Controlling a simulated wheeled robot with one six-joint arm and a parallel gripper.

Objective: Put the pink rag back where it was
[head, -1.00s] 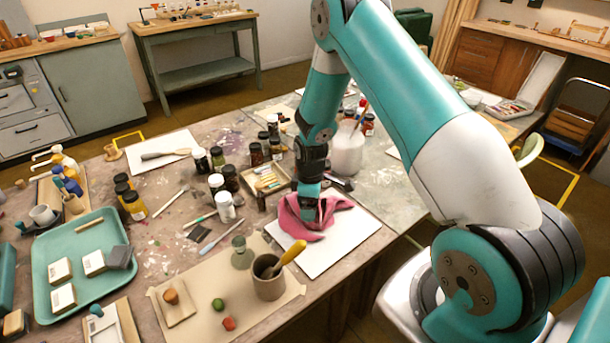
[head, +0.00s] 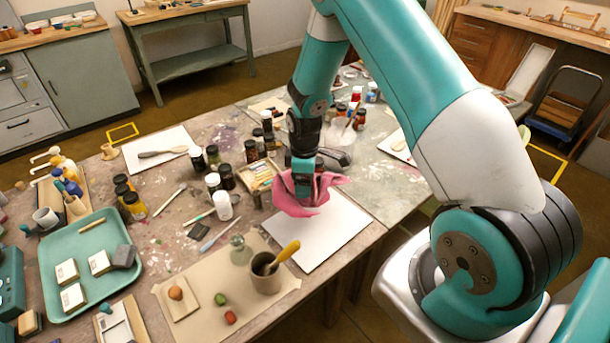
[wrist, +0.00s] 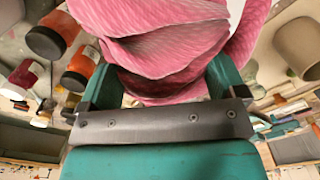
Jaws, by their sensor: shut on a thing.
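The pink rag (head: 310,192) hangs crumpled from my gripper (head: 303,180) above the white sheet (head: 325,238) near the table's front right edge. In the wrist view the rag (wrist: 165,45) fills the space between and beyond the teal fingers, with folds spreading to both sides. My gripper (wrist: 160,90) is shut on it. The fingertips are hidden by the cloth. The sheet below the rag is bare where it shows.
Several paint jars (head: 213,183) and a box of pastels (head: 262,176) stand left of the rag. A mug with a yellow-handled tool (head: 267,275) and a glass flask (head: 240,252) stand in front. A teal tray (head: 50,290) lies at the left.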

